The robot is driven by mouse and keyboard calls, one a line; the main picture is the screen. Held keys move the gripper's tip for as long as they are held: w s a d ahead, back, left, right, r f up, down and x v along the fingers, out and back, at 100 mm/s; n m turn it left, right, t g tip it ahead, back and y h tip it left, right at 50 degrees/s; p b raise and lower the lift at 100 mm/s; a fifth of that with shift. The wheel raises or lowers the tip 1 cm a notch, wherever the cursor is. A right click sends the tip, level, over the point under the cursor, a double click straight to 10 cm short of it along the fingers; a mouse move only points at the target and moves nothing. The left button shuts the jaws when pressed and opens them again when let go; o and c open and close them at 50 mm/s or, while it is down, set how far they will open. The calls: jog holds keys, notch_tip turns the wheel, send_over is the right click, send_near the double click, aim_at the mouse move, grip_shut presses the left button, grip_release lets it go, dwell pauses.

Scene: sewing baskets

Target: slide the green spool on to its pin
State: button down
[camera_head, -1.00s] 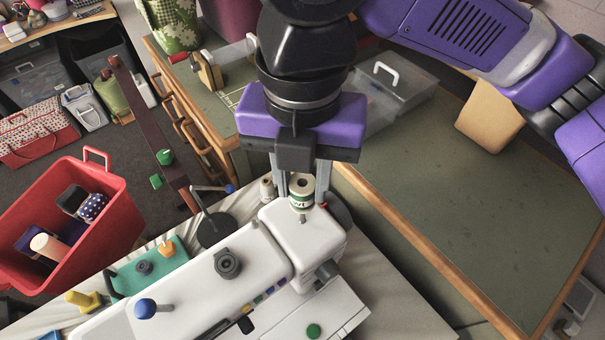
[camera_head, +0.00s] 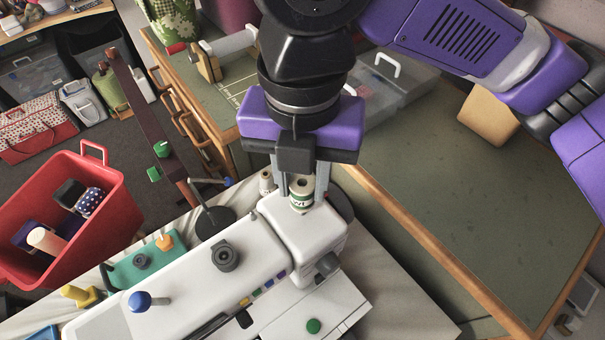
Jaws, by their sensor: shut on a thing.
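The green spool (camera_head: 301,200), a pale spool with a green and white label, is upright between the fingers of my gripper (camera_head: 302,187). The gripper points down and is shut on it. The spool is at the far right end of the white sewing machine (camera_head: 186,288), over or at its top edge. I cannot tell whether it touches the machine. No pin shows under the spool, and its lower end is not clear. A small upright peg (camera_head: 251,216) stands on the machine's top, left of the spool.
Another pale spool (camera_head: 266,182) stands just behind-left of my gripper. A stand with a dark round base (camera_head: 215,222) and a thin arm is left of it. A red bin (camera_head: 100,215) is at left. The green-topped table (camera_head: 440,170) at right has wide bare room.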

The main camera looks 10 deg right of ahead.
jog(key=shift+f+b, duration=0.95)
jog(key=shift+f, duration=0.65)
jog(key=c, duration=1)
grip_release()
jog(key=shift+r, duration=0.1)
jog(key=shift+o, duration=0.2)
jog(key=shift+r+p, duration=0.4)
jog(key=shift+r, duration=3.5)
